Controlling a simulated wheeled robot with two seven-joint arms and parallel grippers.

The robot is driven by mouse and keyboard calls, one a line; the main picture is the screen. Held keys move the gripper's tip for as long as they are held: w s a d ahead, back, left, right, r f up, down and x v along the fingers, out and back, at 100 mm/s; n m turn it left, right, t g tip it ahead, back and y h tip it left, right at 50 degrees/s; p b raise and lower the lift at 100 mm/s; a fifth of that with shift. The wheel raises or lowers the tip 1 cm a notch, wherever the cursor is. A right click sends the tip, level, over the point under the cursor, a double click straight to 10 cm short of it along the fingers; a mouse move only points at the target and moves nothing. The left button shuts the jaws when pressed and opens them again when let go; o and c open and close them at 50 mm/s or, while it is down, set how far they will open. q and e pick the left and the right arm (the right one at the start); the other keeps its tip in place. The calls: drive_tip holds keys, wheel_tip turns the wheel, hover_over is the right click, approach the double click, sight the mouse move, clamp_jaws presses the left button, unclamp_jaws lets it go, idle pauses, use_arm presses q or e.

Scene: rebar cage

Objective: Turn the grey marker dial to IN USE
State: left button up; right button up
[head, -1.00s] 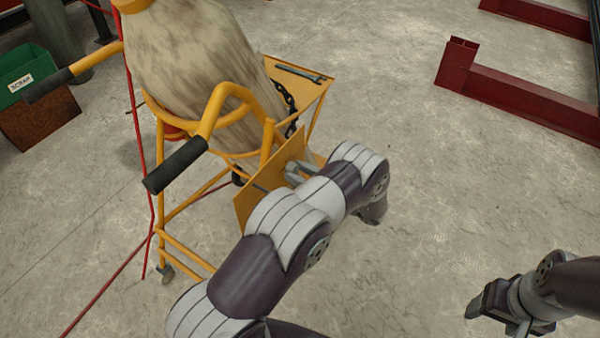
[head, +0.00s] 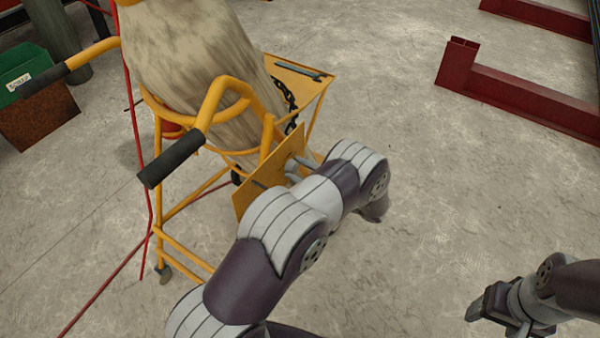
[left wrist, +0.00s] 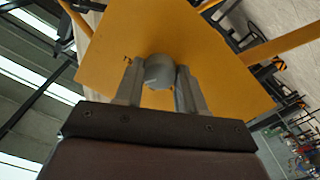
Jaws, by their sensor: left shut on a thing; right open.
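The grey marker dial (left wrist: 158,72) sits on a yellow plate (left wrist: 205,55) in the left wrist view. The same plate (head: 245,197) shows on the near side of a yellow trolley in the head view. My left gripper (left wrist: 160,84) is shut on the dial, with one finger on each side of it. In the head view my left gripper (head: 297,168) is at the plate, partly hidden by my arm. A small dark mark shows on the plate left of the dial, but no label is readable. My right gripper (head: 492,306) is open and empty at the lower right.
Red beams (head: 520,105) lie at the upper right. Floor between is clear.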

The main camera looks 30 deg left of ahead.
use_arm(q)
drive_tip(key=n+b, duration=0.2)
drive_tip(key=n, duration=0.3)
drive_tip(key=shift+n, duration=0.4)
idle(0.4)
drive_tip(key=o, duration=1.1)
drive_tip(key=shift+c, duration=0.2)
drive_tip(key=d, duration=1.2)
drive_tip(key=shift+s+d, duration=0.35)
drive_tip(key=shift+s, duration=0.1)
